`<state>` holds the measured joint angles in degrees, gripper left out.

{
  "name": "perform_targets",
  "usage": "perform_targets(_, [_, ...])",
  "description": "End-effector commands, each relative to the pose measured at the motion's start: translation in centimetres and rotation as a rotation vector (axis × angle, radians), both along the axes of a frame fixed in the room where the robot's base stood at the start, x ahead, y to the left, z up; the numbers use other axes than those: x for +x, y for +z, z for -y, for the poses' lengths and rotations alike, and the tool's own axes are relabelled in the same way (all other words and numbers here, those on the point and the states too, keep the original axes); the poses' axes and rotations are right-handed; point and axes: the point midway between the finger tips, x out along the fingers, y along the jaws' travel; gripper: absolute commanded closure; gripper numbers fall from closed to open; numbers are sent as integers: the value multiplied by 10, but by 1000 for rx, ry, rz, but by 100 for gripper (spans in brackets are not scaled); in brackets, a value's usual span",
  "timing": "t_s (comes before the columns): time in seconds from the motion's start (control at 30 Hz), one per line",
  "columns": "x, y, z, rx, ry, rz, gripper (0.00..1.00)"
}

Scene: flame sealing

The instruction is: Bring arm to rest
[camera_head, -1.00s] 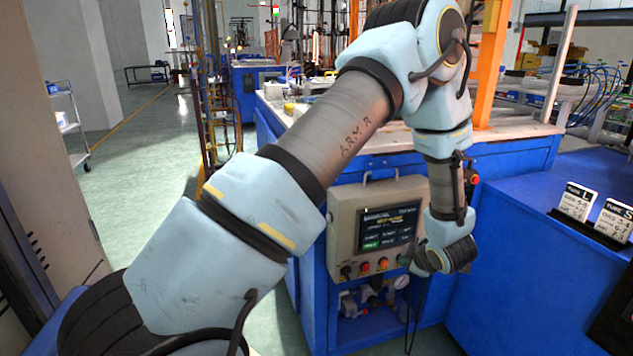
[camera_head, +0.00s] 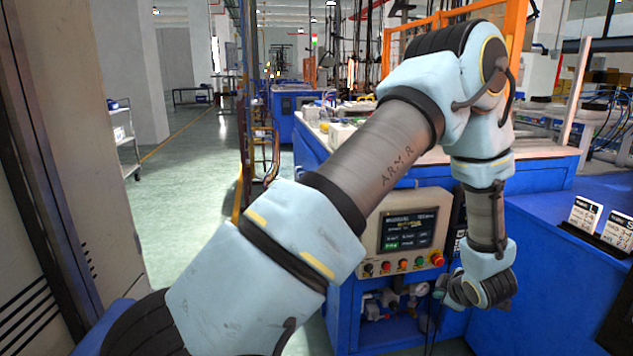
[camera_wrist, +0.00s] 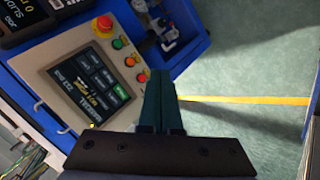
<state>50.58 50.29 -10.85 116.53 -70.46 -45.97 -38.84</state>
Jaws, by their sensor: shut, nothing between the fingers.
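My arm (camera_head: 375,155) crosses the head view from lower left to upper right, then bends down, with its wrist (camera_head: 480,285) hanging in front of the blue bench. In the wrist view my gripper (camera_wrist: 160,73) has its two dark fingers shut together, with nothing between them. The fingers overlap the edge of the control panel (camera_wrist: 85,85) in that view; I cannot tell the distance between them. In the head view the fingers are not clear. The control panel, with a lit screen and coloured buttons, also shows there left of the wrist (camera_head: 405,240).
A blue cabinet (camera_head: 560,265) stands right of my wrist, with label cards (camera_head: 585,215) on top. An orange post (camera_head: 518,45) rises behind the arm. A tall grey cabinet (camera_head: 60,170) stands at left. Open green floor (camera_head: 190,190) lies between, with a cart (camera_head: 125,140) farther back.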

Motion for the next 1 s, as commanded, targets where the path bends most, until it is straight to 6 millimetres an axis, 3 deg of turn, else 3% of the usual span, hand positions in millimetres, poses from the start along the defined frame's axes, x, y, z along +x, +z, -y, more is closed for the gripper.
perform_targets(0.37, [32,43,-26,19,-151,-46,100])
perform_targets(0.57, [46,78,-59,60,-298,-91,100])
perform_targets(0.67, [50,101,-88,99,-395,-122,100])
perform_targets(0.77, [46,128,-132,165,-522,-167,100])
perform_targets(0.87, [27,155,-192,257,-667,-237,100])
perform_targets(1.0, [-17,180,-273,385,-846,-359,100])
